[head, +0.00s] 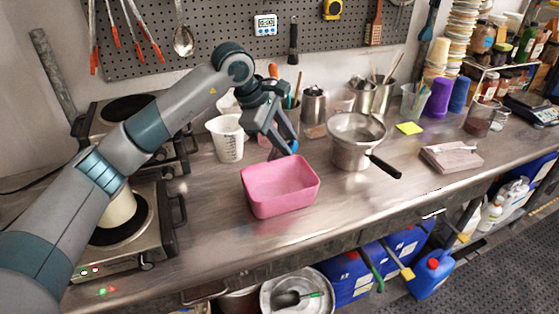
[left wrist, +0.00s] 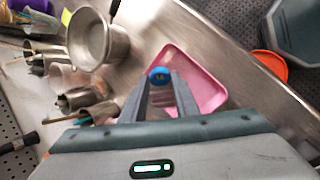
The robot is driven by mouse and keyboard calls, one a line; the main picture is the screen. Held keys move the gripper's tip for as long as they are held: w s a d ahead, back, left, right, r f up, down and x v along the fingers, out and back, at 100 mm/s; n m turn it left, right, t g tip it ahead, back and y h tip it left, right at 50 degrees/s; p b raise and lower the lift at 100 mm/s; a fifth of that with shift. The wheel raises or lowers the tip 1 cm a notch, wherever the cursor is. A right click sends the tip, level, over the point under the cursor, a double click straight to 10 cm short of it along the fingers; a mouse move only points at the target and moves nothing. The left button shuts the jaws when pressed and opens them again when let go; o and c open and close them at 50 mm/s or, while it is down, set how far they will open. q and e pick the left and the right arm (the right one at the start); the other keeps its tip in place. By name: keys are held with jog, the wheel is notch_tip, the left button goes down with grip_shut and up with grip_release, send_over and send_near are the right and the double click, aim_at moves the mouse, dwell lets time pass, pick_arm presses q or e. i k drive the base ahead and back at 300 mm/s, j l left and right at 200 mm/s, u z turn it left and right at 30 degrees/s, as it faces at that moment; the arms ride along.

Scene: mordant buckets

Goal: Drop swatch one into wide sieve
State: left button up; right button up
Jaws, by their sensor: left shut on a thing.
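My left gripper (head: 283,142) hangs above the back edge of the pink tub. It is shut on a small blue swatch (head: 294,147), of which only a little shows at the fingertips. In the left wrist view my left gripper (left wrist: 160,92) has the rounded blue swatch (left wrist: 159,73) with a pale mark at its tips, over the tub's side. The wide sieve (head: 357,127), a metal bowl with a black handle, sits on a metal pot to the right of the gripper. It also shows at upper left in the left wrist view (left wrist: 97,42). My right gripper is not in view.
The pink tub (head: 281,188) stands on the steel bench below the gripper. A white measuring jug (head: 227,139) is to its left. Metal canisters (head: 314,106) stand behind. A grey block (head: 451,157) and a yellow pad (head: 409,128) lie right of the sieve. The front middle bench is clear.

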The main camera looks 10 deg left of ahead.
aim_at(355, 139)
jog(key=l+u, duration=0.1)
jog(key=l, duration=0.4)
jog(key=i+l+u, duration=0.1)
jog(key=l, duration=0.4)
jog(key=i+l+u, duration=0.25)
jog(key=i+l, duration=0.2)
jog(key=i+u, duration=0.1)
jog(key=i, duration=0.25)
